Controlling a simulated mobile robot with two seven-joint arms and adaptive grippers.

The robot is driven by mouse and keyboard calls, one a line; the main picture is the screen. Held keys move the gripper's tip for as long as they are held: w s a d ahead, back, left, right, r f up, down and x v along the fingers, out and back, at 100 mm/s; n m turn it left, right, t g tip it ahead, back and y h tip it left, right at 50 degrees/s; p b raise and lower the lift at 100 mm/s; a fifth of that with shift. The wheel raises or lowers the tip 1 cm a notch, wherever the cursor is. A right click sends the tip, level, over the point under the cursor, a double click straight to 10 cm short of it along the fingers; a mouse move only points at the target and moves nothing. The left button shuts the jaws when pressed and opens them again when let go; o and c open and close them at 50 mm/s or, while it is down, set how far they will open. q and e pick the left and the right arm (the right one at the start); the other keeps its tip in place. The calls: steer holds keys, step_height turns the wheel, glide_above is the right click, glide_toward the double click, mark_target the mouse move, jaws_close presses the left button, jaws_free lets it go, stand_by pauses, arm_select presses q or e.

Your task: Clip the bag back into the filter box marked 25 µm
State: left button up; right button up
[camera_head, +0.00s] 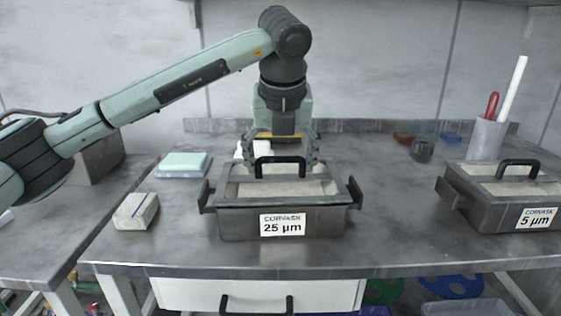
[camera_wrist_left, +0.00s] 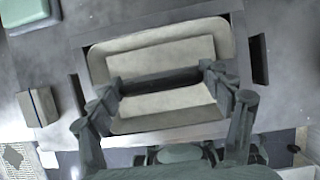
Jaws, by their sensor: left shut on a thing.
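The filter box marked 25 µm (camera_head: 325,224) is a dark metal box with side handles, standing in the middle of the bench. A pale bag (camera_head: 240,188) lies within its rim, with a black handle (camera_head: 280,160) across its middle. My left gripper (camera_head: 281,166) is over the box, pointing down, shut on the black handle with a finger at each end. The wrist view shows the left gripper (camera_wrist_left: 163,82) and the pale bag (camera_wrist_left: 165,104) below it. I cannot tell whether the bag is clipped in. My right gripper is out of view.
A second box marked 5 µm (camera_head: 480,205) stands at the right, with a cup (camera_head: 487,138) of rods behind it. A pale block (camera_head: 136,210) and a green pad (camera_head: 184,162) lie left of the 25 µm box. The front bench strip is clear.

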arm_select(q)
steer(key=shift+f+b, duration=0.2)
steer(key=shift+b, duration=0.5)
stand_by(0.8)
stand_by(0.3)
steer(key=o, duration=1.7)
steer(key=shift+o, duration=0.2)
steer(key=shift+r+p, duration=1.7)
steer(key=shift+r, duration=1.8)
